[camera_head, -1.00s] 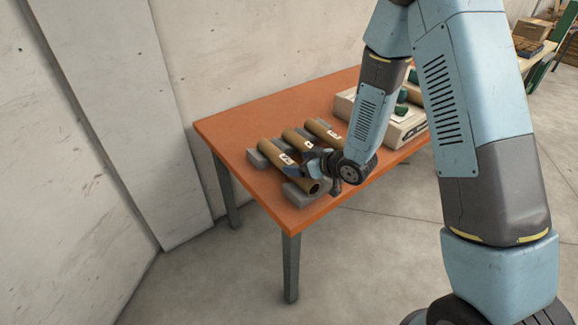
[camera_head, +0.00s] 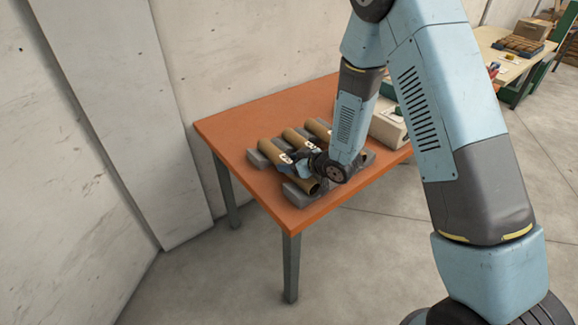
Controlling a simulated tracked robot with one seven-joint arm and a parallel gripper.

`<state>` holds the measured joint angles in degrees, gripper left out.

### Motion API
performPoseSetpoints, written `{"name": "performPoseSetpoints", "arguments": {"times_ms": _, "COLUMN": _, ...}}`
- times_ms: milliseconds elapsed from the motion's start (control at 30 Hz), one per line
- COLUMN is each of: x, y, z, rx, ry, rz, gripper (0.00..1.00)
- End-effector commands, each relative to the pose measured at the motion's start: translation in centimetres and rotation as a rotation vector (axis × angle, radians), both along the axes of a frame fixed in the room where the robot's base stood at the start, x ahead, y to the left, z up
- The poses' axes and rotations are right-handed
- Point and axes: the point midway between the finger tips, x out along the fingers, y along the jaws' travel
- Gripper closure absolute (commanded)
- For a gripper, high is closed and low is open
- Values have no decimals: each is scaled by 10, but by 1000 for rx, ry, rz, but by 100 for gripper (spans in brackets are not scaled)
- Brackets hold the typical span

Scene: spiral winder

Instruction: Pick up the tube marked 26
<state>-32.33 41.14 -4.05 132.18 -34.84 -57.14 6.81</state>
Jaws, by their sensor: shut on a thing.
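Three brown cardboard tubes lie side by side on grey cradle blocks on the orange table. Each has a white label with dark marks too small to read, so I cannot tell which is 26. My gripper (camera_head: 298,167) is at the left tube (camera_head: 273,149), shut on it around its middle, just below its label. The tube's near end shows beneath my wrist and appears to rest at its block; I cannot see a gap. The middle tube (camera_head: 292,137) and right tube (camera_head: 318,130) are partly hidden behind my wrist and forearm.
The orange table (camera_head: 232,124) has clear surface at its left and back. A pale box (camera_head: 390,127) stands on its right, partly behind my arm. A wall rises behind the table. Another table with boxes (camera_head: 518,46) is at the far right.

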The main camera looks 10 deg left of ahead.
Motion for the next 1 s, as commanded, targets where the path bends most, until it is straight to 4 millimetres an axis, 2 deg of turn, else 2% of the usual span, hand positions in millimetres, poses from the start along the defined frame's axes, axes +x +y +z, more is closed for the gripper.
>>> {"name": "performPoseSetpoints", "arguments": {"times_ms": 33, "x": 0, "y": 0, "z": 0, "rx": 0, "ry": 0, "rz": -1, "gripper": 55}}
{"name": "performPoseSetpoints", "arguments": {"times_ms": 233, "x": 0, "y": 0, "z": 0, "rx": 0, "ry": 0, "rz": -1, "gripper": 74}}
{"name": "performPoseSetpoints", "arguments": {"times_ms": 567, "x": 1, "y": 0, "z": 4, "rx": 0, "ry": -1, "rz": -2, "gripper": 75}}
{"name": "performPoseSetpoints", "arguments": {"times_ms": 600, "x": 1, "y": 0, "z": 6, "rx": 1, "ry": -2, "rz": -2, "gripper": 80}}
{"name": "performPoseSetpoints", "arguments": {"times_ms": 633, "x": 1, "y": 0, "z": 8, "rx": 2, "ry": -2, "rz": -2, "gripper": 81}}
{"name": "performPoseSetpoints", "arguments": {"times_ms": 700, "x": 1, "y": 0, "z": 15, "rx": 3, "ry": -2, "rz": -2, "gripper": 94}}
{"name": "performPoseSetpoints", "arguments": {"times_ms": 833, "x": 1, "y": 0, "z": 35, "rx": 3, "ry": -4, "rz": -1, "gripper": 95}}
{"name": "performPoseSetpoints", "arguments": {"times_ms": 1000, "x": 9, "y": -30, "z": 67, "rx": 3, "ry": -5, "rz": -7, "gripper": 95}}
